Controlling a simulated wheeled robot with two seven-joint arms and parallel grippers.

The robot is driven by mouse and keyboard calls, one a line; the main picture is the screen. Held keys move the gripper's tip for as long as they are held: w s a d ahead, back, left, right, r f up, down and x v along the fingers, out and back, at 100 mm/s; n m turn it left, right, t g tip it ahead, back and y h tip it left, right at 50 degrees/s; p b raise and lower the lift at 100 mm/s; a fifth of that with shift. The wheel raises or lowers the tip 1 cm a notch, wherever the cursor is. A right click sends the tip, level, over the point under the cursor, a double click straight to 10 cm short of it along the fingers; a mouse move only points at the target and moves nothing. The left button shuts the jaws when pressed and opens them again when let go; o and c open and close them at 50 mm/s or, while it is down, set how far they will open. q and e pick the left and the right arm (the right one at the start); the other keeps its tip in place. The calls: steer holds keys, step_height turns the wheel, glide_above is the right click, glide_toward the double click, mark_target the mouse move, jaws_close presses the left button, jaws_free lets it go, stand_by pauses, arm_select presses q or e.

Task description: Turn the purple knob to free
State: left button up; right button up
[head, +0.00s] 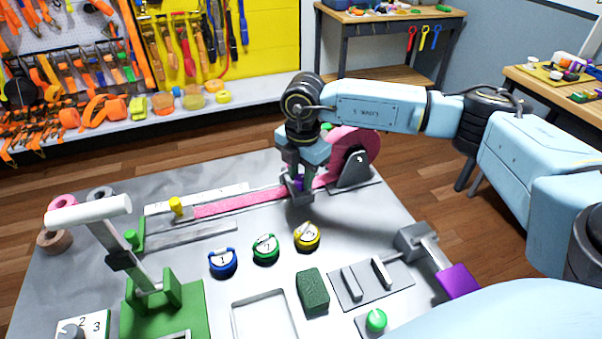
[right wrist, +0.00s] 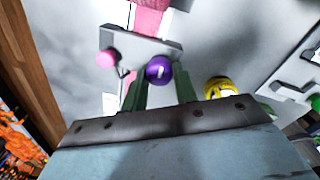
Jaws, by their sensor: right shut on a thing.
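The purple knob (right wrist: 159,70) sits between the fingertips of my right gripper (right wrist: 160,88) in the right wrist view. In the head view only a bit of the purple knob (head: 299,184) shows under my right gripper (head: 298,190), which points down over the pink strap (head: 240,201). The gripper is shut on the knob. A light mark shows on the knob's face. The knob is on a grey block (right wrist: 140,42) that the pink strap runs into. My left gripper is not in view.
A pink strap roll (head: 358,146) stands behind the gripper. Blue (head: 223,262), green (head: 265,248) and yellow (head: 307,236) numbered knobs lie in front. A green block (head: 312,291), a lever with a purple end (head: 458,281) and a green-based press (head: 165,305) stand on the bench.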

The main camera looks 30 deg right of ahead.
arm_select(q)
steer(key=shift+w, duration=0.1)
arm_select(e)
steer(key=shift+n, duration=0.3)
steer(key=n, duration=0.4)
steer(key=shift+n, duration=0.4)
steer(key=n, duration=0.4)
steer(key=shift+d, duration=0.1)
steer(key=n, duration=0.3)
steer(key=shift+b, duration=0.35)
steer(key=n, duration=0.3)
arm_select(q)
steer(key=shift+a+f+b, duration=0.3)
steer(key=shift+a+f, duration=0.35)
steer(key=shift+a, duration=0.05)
arm_select(e)
steer(key=shift+n, duration=1)
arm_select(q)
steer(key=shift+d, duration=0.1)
arm_select(e)
steer(key=shift+n, duration=0.3)
steer(key=o, duration=1)
steer(key=shift+c, duration=0.2)
